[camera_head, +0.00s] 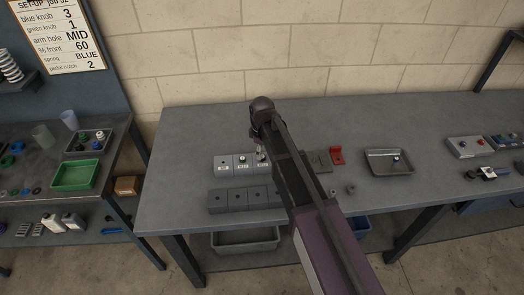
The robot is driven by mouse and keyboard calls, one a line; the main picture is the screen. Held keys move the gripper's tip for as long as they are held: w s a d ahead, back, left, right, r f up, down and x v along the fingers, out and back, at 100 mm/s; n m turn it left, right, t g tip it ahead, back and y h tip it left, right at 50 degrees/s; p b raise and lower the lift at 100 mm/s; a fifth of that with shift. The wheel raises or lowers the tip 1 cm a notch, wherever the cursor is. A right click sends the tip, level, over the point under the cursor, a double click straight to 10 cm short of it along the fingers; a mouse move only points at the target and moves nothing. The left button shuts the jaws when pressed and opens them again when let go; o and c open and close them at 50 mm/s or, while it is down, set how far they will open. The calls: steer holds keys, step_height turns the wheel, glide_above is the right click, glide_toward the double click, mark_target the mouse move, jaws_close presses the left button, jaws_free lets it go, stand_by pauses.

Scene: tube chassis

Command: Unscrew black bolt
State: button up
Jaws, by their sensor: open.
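Two rows of small blocks stand on the grey workbench (180,175). The back row of light grey blocks (222,162) carries white labels, and small dark bolt heads show on top. One dark bolt (242,158) stands on the middle block. Another dark bolt (262,157) is on the block to its right, close under my gripper. The bolts are too small to tell which is the black bolt. My gripper (260,148) points down over the right end of this row and is open. My arm hides part of the blocks, and I cannot tell if the fingers touch a bolt.
A front row of dark blocks with holes (218,202) stands nearer me. A side bench holds a green bin (75,176). The bench's left end is clear.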

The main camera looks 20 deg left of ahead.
steer(key=shift+f+b, duration=0.85)
steer(key=shift+f, duration=0.25)
steer(key=shift+m, duration=0.3)
steer(key=m, duration=0.4)
steer(key=shift+m, duration=0.7)
steer(key=m, duration=0.5)
steer(key=shift+m, duration=0.6)
